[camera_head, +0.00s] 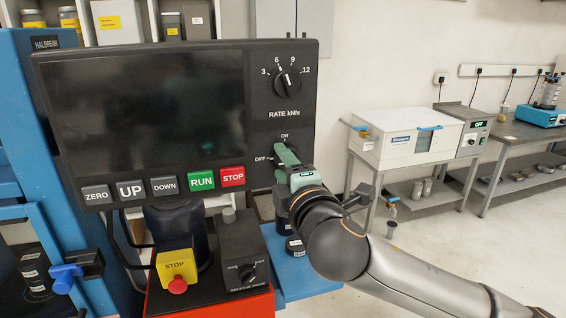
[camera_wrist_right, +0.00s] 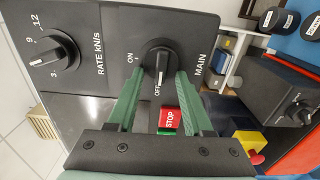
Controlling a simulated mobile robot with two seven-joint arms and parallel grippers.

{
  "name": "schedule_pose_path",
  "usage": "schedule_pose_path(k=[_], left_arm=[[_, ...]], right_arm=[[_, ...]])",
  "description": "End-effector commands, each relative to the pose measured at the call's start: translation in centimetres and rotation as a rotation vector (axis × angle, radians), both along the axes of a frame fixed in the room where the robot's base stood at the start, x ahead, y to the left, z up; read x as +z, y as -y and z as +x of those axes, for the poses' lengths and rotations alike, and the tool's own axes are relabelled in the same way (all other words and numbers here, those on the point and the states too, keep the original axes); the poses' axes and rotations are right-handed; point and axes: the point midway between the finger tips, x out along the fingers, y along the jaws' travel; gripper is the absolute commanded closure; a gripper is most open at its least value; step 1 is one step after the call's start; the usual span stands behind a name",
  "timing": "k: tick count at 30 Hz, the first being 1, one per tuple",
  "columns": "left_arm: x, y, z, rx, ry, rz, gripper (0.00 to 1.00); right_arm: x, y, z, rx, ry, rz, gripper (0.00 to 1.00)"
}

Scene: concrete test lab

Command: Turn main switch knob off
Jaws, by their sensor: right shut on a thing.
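The MAIN switch knob (camera_wrist_right: 159,64) is black and sits on the dark control panel (camera_wrist_right: 108,20), between the ON and OFF labels. In the right wrist view its white mark appears to point down at OFF. My right gripper (camera_head: 284,160) is at the lower right of the panel in the head view. Its two green fingers stand on either side of the knob and are shut on it. In the head view the gripper hides most of the knob and the MAIN label. My left gripper is not in view.
The rate knob (camera_head: 287,83) is above the main switch. RUN (camera_head: 201,180) and STOP (camera_head: 232,176) buttons are left of my gripper. A yellow emergency stop box (camera_head: 174,265) and a small black valve box (camera_head: 241,252) stand below. The floor to the right is open.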

Motion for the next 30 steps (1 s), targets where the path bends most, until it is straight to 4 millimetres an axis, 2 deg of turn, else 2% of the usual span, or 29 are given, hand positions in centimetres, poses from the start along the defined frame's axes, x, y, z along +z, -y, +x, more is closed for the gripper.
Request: schedule_pose_path(k=[9, 10, 17, 26, 30], left_arm=[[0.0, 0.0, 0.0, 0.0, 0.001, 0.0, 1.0], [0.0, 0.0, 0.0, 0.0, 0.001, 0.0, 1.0], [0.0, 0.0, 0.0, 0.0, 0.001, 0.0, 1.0], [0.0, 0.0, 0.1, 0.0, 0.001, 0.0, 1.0], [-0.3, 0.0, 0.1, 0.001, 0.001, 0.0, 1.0]], right_arm=[[-0.1, 0.1, 0.1, -0.003, 0.0, -0.004, 1.0], [-0.1, 0.1, 0.1, -0.003, 0.0, -0.003, 0.48], [0.0, 0.1, 0.0, -0.002, 0.0, -0.002, 0.22], [0.0, 0.1, -0.1, -0.001, 0.0, -0.001, 0.21], [-0.1, 0.3, -1.1, 0.001, 0.0, 0.0, 0.21]])
